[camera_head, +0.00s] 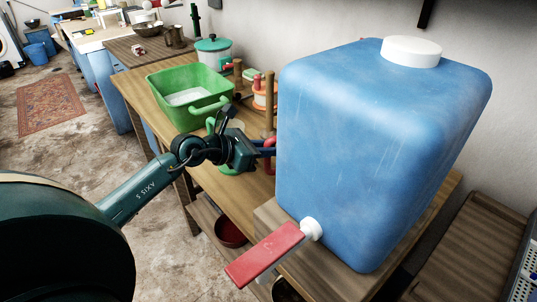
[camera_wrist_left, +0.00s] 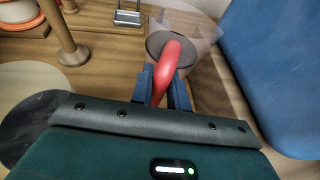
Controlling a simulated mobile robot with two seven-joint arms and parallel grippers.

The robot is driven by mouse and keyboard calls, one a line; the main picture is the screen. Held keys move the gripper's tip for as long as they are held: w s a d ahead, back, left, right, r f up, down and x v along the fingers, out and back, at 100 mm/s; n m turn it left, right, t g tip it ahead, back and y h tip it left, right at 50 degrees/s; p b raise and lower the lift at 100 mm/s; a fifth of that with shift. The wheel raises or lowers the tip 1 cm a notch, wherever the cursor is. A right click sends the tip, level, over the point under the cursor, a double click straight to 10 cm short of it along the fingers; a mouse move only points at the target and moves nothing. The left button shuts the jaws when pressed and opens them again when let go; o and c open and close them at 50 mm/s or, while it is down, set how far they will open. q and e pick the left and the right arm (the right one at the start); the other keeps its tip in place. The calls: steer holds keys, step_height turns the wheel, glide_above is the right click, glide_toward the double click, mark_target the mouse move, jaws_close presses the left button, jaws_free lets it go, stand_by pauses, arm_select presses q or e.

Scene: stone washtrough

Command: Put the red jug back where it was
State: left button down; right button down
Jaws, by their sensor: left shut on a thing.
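My left gripper (camera_head: 262,150) is beside the left face of the large blue tank, above the wooden table. In the left wrist view its fingers (camera_wrist_left: 168,88) are shut on a curved red handle (camera_wrist_left: 172,58). The handle joins a see-through body (camera_wrist_left: 190,22) with a dark round area beside it; I take this to be the jug. In the head view only a bit of red (camera_head: 269,143) shows at the fingers, and the tank hides the rest. I cannot tell whether the jug touches the table. My right gripper is not in view.
The blue tank (camera_head: 370,140) with a white cap and a red tap lever (camera_head: 265,254) fills the right side, close to my gripper. A green basin (camera_head: 187,85) and a teal-lidded pot (camera_head: 213,50) stand further back. A wooden post (camera_wrist_left: 62,35) rises at left.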

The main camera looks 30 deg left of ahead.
arm_select(q)
steer(key=shift+f, duration=0.8)
steer(key=shift+f, duration=0.2)
steer(key=c, duration=1.4)
jaws_free()
steer(key=shift+o, duration=0.2)
steer(key=shift+r, duration=0.1)
steer(key=shift+r, duration=0.2)
steer(key=shift+s+a, duration=0.2)
steer(key=shift+s, duration=0.05)
steer(key=v, duration=1.1)
steer(key=shift+s+b, duration=0.15)
steer(key=shift+b, duration=0.3)
